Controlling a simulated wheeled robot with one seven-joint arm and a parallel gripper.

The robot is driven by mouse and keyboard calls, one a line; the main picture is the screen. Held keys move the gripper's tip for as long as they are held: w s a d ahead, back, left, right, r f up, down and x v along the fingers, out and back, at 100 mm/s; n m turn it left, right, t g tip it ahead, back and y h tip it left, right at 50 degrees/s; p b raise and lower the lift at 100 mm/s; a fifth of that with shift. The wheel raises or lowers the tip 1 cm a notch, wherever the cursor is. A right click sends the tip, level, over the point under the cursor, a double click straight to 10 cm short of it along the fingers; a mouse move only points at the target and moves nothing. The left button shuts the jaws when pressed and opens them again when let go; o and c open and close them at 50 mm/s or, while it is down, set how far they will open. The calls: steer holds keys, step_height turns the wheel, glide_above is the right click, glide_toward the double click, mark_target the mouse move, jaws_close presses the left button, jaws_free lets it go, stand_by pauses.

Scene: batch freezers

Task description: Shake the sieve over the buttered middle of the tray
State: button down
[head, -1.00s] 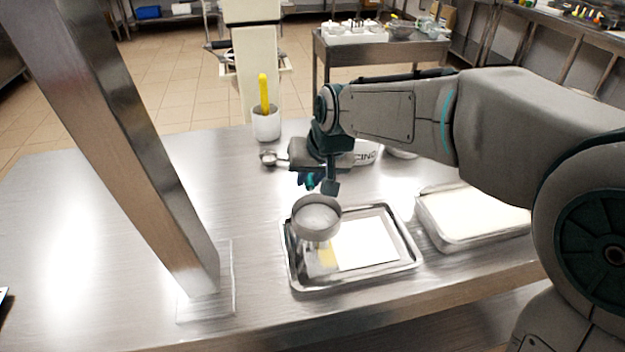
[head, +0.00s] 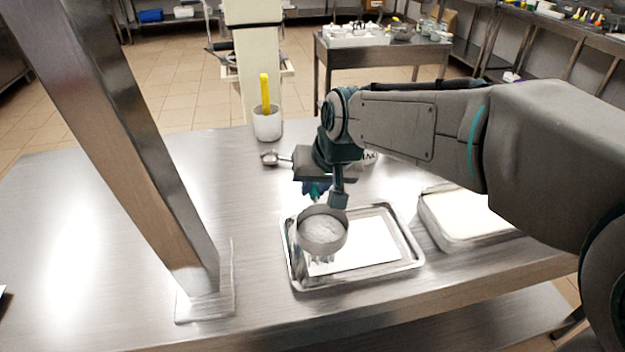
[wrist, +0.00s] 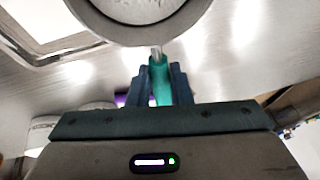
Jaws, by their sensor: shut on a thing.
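My gripper (head: 326,193) is shut on the teal handle of the sieve (head: 322,246). The wrist view also shows the handle (wrist: 160,82) between the fingers. The round metal sieve holds white powder and is above the left part of the metal tray (head: 402,272). White powder falls or hangs in streaks below it. A white sheet (head: 368,257) lies in the tray. The sieve hides the tray's left middle, so I cannot see the buttered patch there.
A second tray (head: 462,240) with pale contents stands to the right. A white pot (head: 267,126) with a yellow-handled tool stands behind, with a small metal scoop (head: 270,158) near it. A steel post (head: 150,165) rises at the left. The left worktop is clear.

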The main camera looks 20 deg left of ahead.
steer(key=shift+w+a+p, duration=0.25)
steer(key=shift+w+a, duration=0.2)
steer(key=shift+w, duration=0.25)
steer(key=shift+w+a+p, duration=0.2)
steer(key=shift+w+a, duration=0.25)
steer(key=shift+w, duration=0.25)
steer(key=s+d, duration=0.1)
steer(key=s+d+b, duration=0.1)
steer(key=s, duration=0.1)
steer(key=shift+r+p, duration=1.8)
steer(key=shift+r, duration=0.7)
